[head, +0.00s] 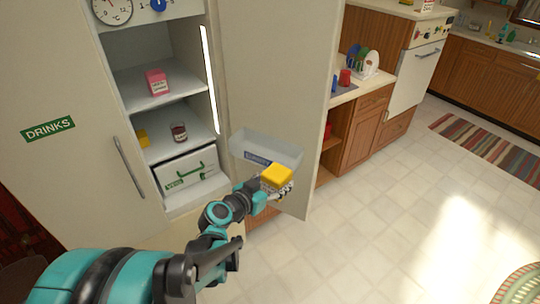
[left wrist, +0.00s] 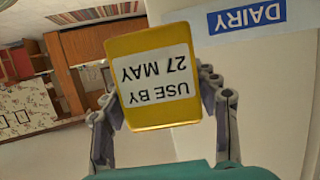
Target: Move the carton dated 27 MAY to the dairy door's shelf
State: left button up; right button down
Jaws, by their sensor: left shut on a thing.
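The yellow carton (head: 277,173) is in my left gripper (head: 276,187), in front of the open fridge door. In the left wrist view the carton (left wrist: 150,43) shows a white label reading "USE BY 27 MAY", upside down, between the two fingers. The dairy door's shelf (head: 281,148) is a pale bin on the inside of the door, with a blue label. That label (left wrist: 246,16) reads "DAIRY" in the left wrist view. The carton overlaps the bin's front in the head view; I cannot tell whether they touch. My right gripper is not in view.
The open fridge holds a pink carton (head: 157,82) on the upper shelf, and a dark red jar (head: 179,132) and a yellow item (head: 142,139) below. A counter (head: 345,94) stands right of the door (head: 270,70).

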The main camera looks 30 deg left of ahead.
pick_arm(q)
jog(key=s+a+r+n+y, duration=0.1)
jog(key=s+a+r+y, duration=0.1)
jog(key=s+a+r, duration=0.3)
jog(key=b, duration=0.3)
send_over(288, 148)
jog(key=s, duration=0.5)
notch_tip(288, 148, down, 2)
jog(key=shift+s+d+f+b, duration=0.1)
jog(key=shift+s+f+b, duration=0.1)
jog(key=shift+f+b, duration=0.7)
notch_tip(288, 148, down, 5)
jog(key=shift+b, duration=0.8)
jog(key=shift+w+f, duration=0.15)
jog(key=shift+w, duration=0.05)
